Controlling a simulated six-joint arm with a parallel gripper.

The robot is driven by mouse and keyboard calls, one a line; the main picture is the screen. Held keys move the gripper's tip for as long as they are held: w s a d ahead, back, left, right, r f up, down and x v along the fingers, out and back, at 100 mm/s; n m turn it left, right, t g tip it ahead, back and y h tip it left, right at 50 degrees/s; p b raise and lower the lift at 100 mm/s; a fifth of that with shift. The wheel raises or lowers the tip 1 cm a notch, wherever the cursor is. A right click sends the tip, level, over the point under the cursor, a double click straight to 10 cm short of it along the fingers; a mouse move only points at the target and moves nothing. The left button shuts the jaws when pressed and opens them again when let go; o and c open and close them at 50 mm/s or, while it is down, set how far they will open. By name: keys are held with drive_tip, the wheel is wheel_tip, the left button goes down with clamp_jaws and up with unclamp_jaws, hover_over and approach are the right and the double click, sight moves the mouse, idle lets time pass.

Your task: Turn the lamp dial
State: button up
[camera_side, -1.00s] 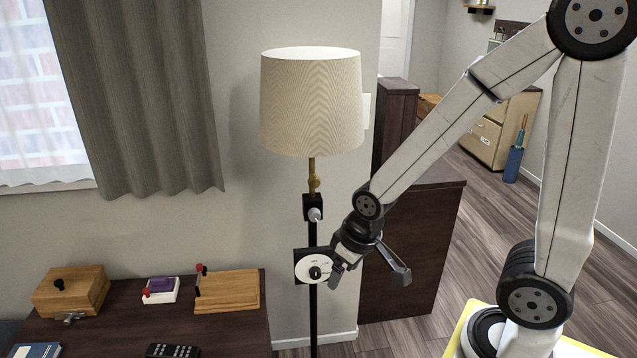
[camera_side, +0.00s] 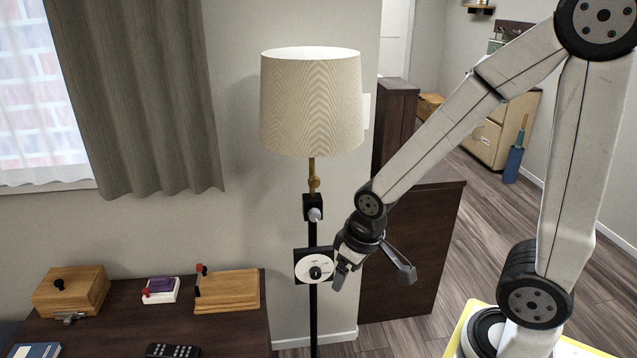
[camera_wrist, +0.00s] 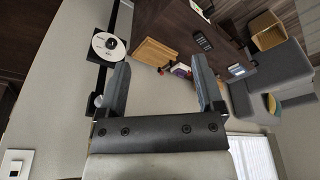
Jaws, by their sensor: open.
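The lamp (camera_side: 311,105) has a pale shade on a dark pole. Its dial is a white disc with a black centre knob (camera_side: 315,272) on a dark square plate. In the side view my gripper (camera_side: 372,278) is open, just right of the dial, with a finger close to the disc's right edge. In the wrist view the dial (camera_wrist: 105,45) lies upper left, outside the open, empty fingers of my gripper (camera_wrist: 160,88). The wrist view shows the knob clear of both fingers.
A dark desk (camera_side: 230,335) at lower left holds wooden boxes (camera_side: 70,290), a small white switch block (camera_side: 161,290) and a remote (camera_side: 172,351). A dark wooden cabinet (camera_side: 425,245) stands behind my gripper. A wall and curtain (camera_side: 140,90) are behind the lamp.

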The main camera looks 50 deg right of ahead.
drive_tip(key=shift+w, duration=0.1)
drive_tip(key=w+d+f+m+t+h, duration=0.15)
drive_tip(key=w+f+t, duration=0.35)
drive_tip(key=w, duration=0.5)
drive_tip(key=w+d+f+t+h, duration=0.2)
drive_tip(key=w+f, duration=0.6)
drive_tip(key=w, duration=0.2)
drive_tip(key=t+h, duration=0.4)
drive_tip(key=h, duration=0.5)
approach(316, 276)
drive_tip(key=x, duration=0.2)
drive_tip(key=shift+s+a+r+n+y, duration=0.1)
drive_tip(key=shift+s+n+y, duration=0.05)
drive_tip(key=shift+n+y, duration=0.15)
drive_tip(key=shift+x, duration=3.9)
drive_tip(key=shift+c, duration=0.2)
